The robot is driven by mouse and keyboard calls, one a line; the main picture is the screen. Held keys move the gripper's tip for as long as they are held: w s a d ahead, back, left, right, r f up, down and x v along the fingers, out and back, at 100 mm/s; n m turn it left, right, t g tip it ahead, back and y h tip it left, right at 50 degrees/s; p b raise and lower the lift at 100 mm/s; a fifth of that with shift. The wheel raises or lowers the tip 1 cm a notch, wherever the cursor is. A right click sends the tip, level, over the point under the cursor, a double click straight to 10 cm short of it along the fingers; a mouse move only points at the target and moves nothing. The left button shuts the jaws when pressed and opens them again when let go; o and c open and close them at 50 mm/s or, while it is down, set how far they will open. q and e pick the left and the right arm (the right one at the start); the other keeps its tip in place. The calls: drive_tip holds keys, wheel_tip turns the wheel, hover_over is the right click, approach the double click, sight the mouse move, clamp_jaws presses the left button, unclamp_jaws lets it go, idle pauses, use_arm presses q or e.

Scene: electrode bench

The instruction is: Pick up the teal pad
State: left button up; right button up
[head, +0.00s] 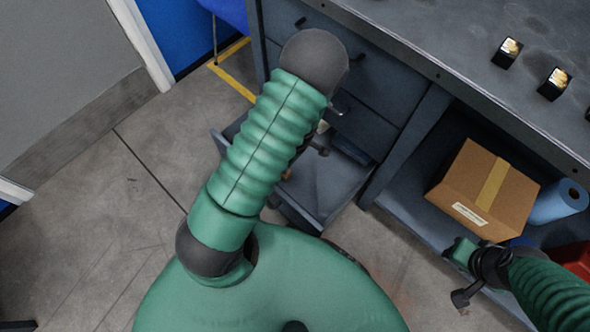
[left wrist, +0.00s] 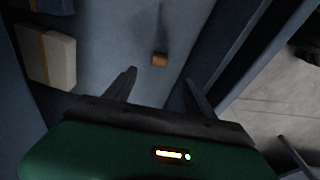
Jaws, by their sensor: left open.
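No teal pad can be made out in either view. My left gripper (left wrist: 158,78) is open and empty in the left wrist view, its fingers pointing into the open drawer (left wrist: 98,65). In the head view my left arm covers that gripper and part of the drawer (head: 325,190). A small orange-brown block (left wrist: 160,59) lies on the drawer floor beyond the fingertips, apart from them. A pale box-shaped item (left wrist: 50,56) lies to its left. My right gripper (head: 466,272) is at the lower right of the head view; its jaws are unclear.
The grey bench (head: 430,30) has shut drawers above the open one. Small black blocks with shiny tops (head: 507,52) stand on it. A cardboard box (head: 480,190), a blue roll (head: 560,200) and a red item (head: 572,258) are on the lower shelf. Floor at left is clear.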

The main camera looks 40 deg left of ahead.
use_arm(q)
drive_tip(key=f+b, duration=0.1)
drive_tip(key=f, duration=0.2)
drive_tip(key=a+f+b, duration=0.1)
drive_tip(key=f+b, duration=0.1)
drive_tip(key=f, duration=0.2)
drive_tip(key=a+f+b, duration=0.1)
drive_tip(key=f+b, duration=0.1)
drive_tip(key=f, duration=0.1)
drive_tip(key=shift+s+f, duration=0.15)
drive_tip(key=shift+f, duration=0.2)
drive_tip(key=f+b, duration=0.2)
drive_tip(key=a+f+b, duration=0.1)
drive_tip(key=f+b, duration=0.1)
drive_tip(key=shift+f, duration=0.4)
drive_tip(key=shift+a+r, duration=0.1)
drive_tip(key=shift+r, duration=0.05)
drive_tip(key=shift+c, duration=0.3)
clamp_jaws()
wheel_tip(320, 180, up, 10)
drive_tip(key=p, duration=0.6)
